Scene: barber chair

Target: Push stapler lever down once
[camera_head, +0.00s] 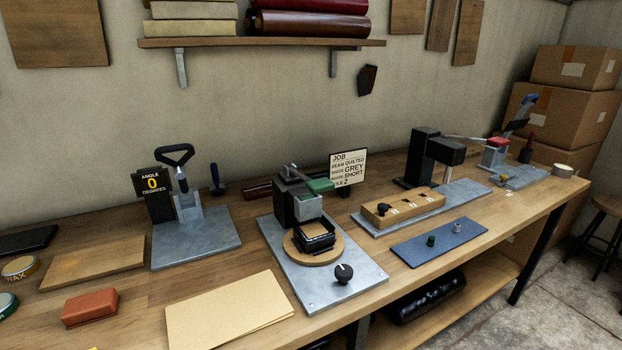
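I cannot tell for certain which bench device is the stapler. The middle device (297,206) is a dark and grey block on a grey metal plate, with a green-ended lever (320,185) at its top. Below its head, a black square piece (314,234) sits on a round wooden disc (300,252). A dial knob (344,273) is at the plate's front. A far-right device (495,154) has a red part and a raised lever with a blue end (524,110). A left device has a black loop handle (176,155). Neither gripper is in view.
A job card (347,168) stands behind the middle device. A wooden block with a knob (403,207) and a blue mat (439,242) lie to its right. Tan sheets (226,312) and a red-brown block (90,307) are at front left. Boxes (562,110) and a stool (607,204) stand at right.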

